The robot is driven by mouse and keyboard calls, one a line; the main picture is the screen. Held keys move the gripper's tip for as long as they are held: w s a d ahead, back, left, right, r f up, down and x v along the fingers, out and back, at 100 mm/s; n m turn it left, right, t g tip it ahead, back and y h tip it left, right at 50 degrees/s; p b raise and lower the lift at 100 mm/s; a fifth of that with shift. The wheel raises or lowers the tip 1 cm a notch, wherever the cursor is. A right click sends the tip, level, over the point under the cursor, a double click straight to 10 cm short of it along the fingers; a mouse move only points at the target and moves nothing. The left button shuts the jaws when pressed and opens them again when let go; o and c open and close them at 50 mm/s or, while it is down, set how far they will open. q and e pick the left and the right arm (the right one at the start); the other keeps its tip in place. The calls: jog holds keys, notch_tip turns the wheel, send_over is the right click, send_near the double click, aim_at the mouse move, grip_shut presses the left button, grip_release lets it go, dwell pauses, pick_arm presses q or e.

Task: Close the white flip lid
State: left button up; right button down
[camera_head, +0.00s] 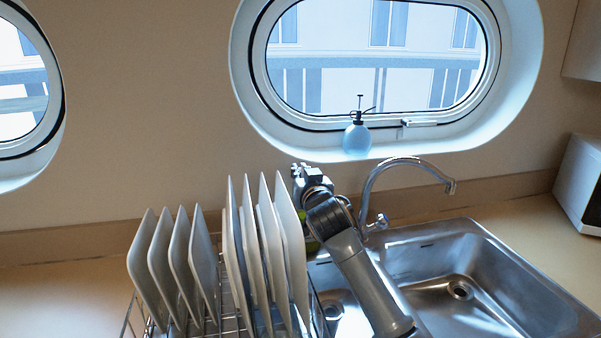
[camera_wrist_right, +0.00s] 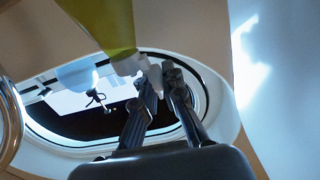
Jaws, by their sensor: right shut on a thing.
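A yellow-green bottle (camera_wrist_right: 100,25) enters from the top of the right wrist view, with a pale cap (camera_wrist_right: 127,65) at its end. The white flip lid (camera_wrist_right: 154,76) shows as a small pale piece beside the cap, at my right fingertips. My right gripper (camera_wrist_right: 163,78) is shut on this lid; the fingers partly hide it, so its exact angle is unclear. In the head view my right gripper (camera_head: 304,178) is behind the plates and left of the tap. Only a sliver of the green bottle (camera_head: 312,244) shows there, and the lid is hidden. My left gripper is out of view.
Several upright plates (camera_head: 285,235) in a wire rack (camera_head: 236,325) stand close left of my right arm. A curved tap (camera_head: 410,161) and a steel sink (camera_head: 425,285) are on the right. A spray bottle (camera_head: 356,140) stands on the porthole sill.

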jog(key=c, duration=1.4)
grip_release()
notch_tip(320, 180, up, 10)
